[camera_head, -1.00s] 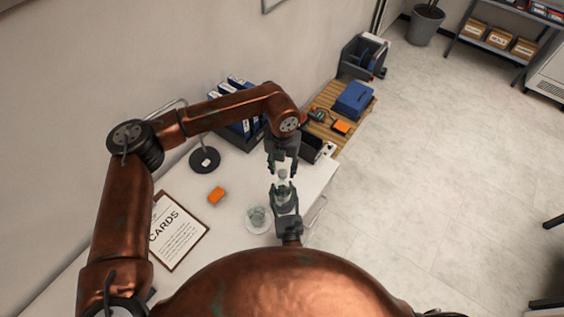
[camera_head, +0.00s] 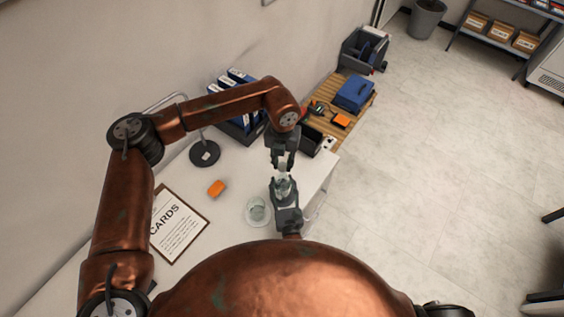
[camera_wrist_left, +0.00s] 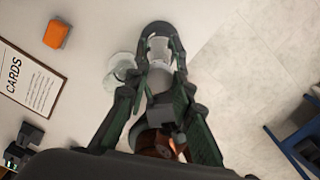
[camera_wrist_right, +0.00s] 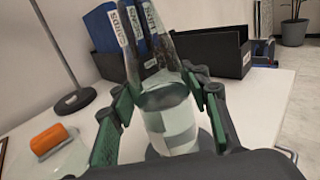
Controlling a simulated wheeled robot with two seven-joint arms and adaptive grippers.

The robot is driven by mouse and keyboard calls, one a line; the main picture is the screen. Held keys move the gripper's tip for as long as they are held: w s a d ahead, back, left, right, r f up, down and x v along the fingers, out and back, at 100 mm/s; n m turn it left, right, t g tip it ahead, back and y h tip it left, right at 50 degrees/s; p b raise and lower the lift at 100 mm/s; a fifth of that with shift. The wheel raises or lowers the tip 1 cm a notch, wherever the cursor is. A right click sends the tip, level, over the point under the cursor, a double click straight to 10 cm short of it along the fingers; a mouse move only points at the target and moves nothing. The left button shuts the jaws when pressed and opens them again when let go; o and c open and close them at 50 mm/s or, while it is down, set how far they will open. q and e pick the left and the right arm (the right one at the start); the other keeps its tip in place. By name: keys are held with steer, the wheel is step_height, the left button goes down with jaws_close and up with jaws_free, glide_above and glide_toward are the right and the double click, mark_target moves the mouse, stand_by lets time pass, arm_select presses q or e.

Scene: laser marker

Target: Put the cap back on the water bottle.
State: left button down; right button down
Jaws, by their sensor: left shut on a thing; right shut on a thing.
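The clear water bottle (camera_wrist_right: 168,118) stands upright between the fingers of my right gripper (camera_wrist_right: 158,88), which is shut on it. In the head view the bottle (camera_head: 282,186) is small and partly covered by my right gripper (camera_head: 284,188). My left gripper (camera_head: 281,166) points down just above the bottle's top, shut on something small. The cap cannot be made out; the left fingers hide what they hold. In the left wrist view my left gripper (camera_wrist_left: 160,48) has pale, clear shapes between its fingers. Whether cap and bottle neck touch cannot be told.
A glass (camera_head: 257,208) on a saucer stands left of the bottle. An orange block (camera_head: 216,188), a clipboard (camera_head: 182,238) and a lamp base (camera_head: 204,153) lie further left. Blue binders (camera_head: 232,82) and a black box (camera_head: 311,140) are behind. The table's right edge is close.

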arm_select(q)
steer(key=m, duration=1.2)
steer(key=shift+m, duration=0.4)
steer(key=c, duration=1.7)
jaws_free()
steer(key=shift+r, duration=2.2)
steer(key=shift+c, duration=0.2)
